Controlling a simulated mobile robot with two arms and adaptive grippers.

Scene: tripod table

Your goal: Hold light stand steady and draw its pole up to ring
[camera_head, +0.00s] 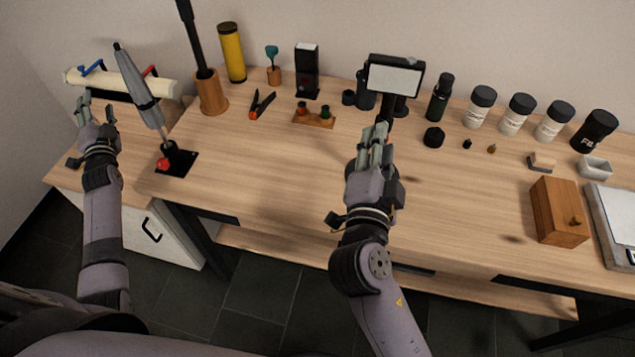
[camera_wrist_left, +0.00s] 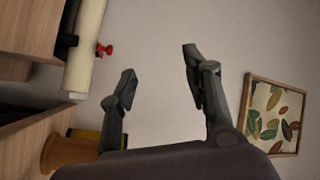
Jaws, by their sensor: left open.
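A stand (camera_head: 143,88), which I take to be the light stand, rises from a black square base. It has a thick grey upper part, a thin pale lower pole and a red knob low down. I cannot make out a ring on it. My left gripper (camera_head: 98,108) is open and empty to the left of the stand, apart from it. In the left wrist view its fingers (camera_wrist_left: 160,68) are spread with only wall between them.
A wooden holder (camera_head: 211,92) with a tall black pole and a yellow cylinder (camera_head: 232,53) stand behind the stand. A pale roll (camera_head: 125,82) lies at the left. The front middle table is clear.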

